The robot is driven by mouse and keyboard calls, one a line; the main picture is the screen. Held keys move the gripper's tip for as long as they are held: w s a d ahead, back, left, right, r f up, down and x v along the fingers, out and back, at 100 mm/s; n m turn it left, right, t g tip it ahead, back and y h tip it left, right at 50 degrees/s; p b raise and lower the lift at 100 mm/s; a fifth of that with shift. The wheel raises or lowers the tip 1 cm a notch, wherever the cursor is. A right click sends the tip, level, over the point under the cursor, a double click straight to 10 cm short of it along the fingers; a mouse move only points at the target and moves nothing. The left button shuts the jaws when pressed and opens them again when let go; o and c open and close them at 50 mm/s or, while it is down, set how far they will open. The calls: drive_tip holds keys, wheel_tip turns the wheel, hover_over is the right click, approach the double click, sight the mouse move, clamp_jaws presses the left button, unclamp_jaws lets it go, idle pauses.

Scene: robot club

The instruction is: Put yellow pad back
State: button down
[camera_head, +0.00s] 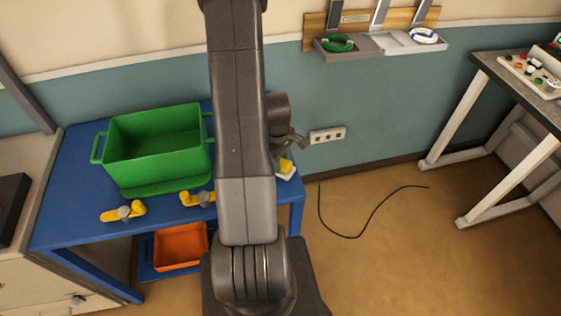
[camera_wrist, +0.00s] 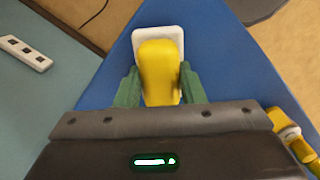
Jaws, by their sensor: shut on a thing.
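The yellow pad (camera_wrist: 158,72) is between the green fingers of my gripper (camera_wrist: 159,84), which is shut on it. A white plate (camera_wrist: 144,37) with rounded corners shows just beyond and under the pad, on the blue table (camera_wrist: 105,92). Whether the pad touches the plate cannot be told. In the head view the yellow pad (camera_head: 286,165) is a small patch below my gripper (camera_head: 287,154), at the table's right end. My arm hides part of the table there.
A green bin (camera_head: 160,172) stands on the blue table (camera_head: 75,190). Two yellow clamp-like pieces (camera_head: 123,213) lie at its front edge. An orange tray (camera_head: 180,246) sits below. A wall socket (camera_head: 327,135) is behind, and a black cable (camera_head: 372,222) lies on the floor.

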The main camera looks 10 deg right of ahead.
drive_tip(key=shift+f, duration=0.55)
drive_tip(key=c, duration=0.9)
unclamp_jaws()
drive_tip(key=shift+c, duration=0.2)
wheel_tip(320, 180, up, 12)
drive_tip(key=shift+w+a+b, duration=0.25)
drive_tip(key=shift+a+b, duration=0.05)
drive_tip(key=shift+b, duration=0.15)
